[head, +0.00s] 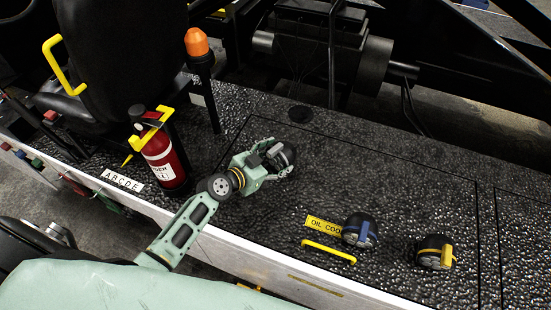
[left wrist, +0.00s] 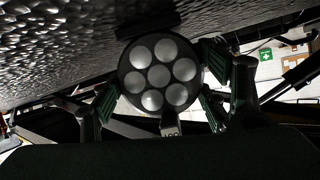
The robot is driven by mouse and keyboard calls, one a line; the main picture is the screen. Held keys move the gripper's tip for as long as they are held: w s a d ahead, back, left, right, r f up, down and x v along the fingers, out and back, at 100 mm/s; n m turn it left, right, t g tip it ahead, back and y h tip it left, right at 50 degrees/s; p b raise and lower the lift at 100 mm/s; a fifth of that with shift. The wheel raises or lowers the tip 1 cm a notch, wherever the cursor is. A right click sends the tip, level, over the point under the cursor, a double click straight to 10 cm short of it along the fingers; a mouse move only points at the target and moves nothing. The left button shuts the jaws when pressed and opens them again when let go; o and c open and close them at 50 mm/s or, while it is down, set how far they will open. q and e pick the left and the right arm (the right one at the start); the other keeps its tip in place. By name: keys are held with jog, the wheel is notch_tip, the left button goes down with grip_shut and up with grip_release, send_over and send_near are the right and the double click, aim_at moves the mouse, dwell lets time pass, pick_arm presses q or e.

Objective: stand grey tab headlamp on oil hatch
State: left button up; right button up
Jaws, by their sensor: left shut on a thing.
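My left gripper (head: 279,160) is shut on a dark round headlamp (head: 287,152), with a grey part showing beside it. In the left wrist view the headlamp (left wrist: 160,73) shows its face of several round lenses between the fingers, with a small grey tab (left wrist: 171,128) at its lower edge. The oil hatch (head: 385,185) is a dark textured panel outlined in the deck, with a yellow label "OIL COO…" (head: 323,225). The held headlamp is over the hatch's left part; I cannot tell whether it touches. My right gripper is not in view.
A blue-tab headlamp (head: 360,231) stands by the label, partly covering it. A yellow-tab headlamp (head: 435,252) stands further right. A yellow handle (head: 329,252) is near the front edge. A red extinguisher (head: 166,155) and orange beacon (head: 197,42) stand left. The hatch's middle is clear.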

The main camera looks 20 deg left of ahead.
pick_arm(q)
jog(key=shift+f, duration=0.1)
jog(key=o, duration=1.5)
jog(key=shift+c, duration=0.2)
jog(key=b+v, duration=0.1)
jog(key=v, duration=1.1)
jog(key=shift+r, duration=0.2)
jog(key=shift+s, duration=0.15)
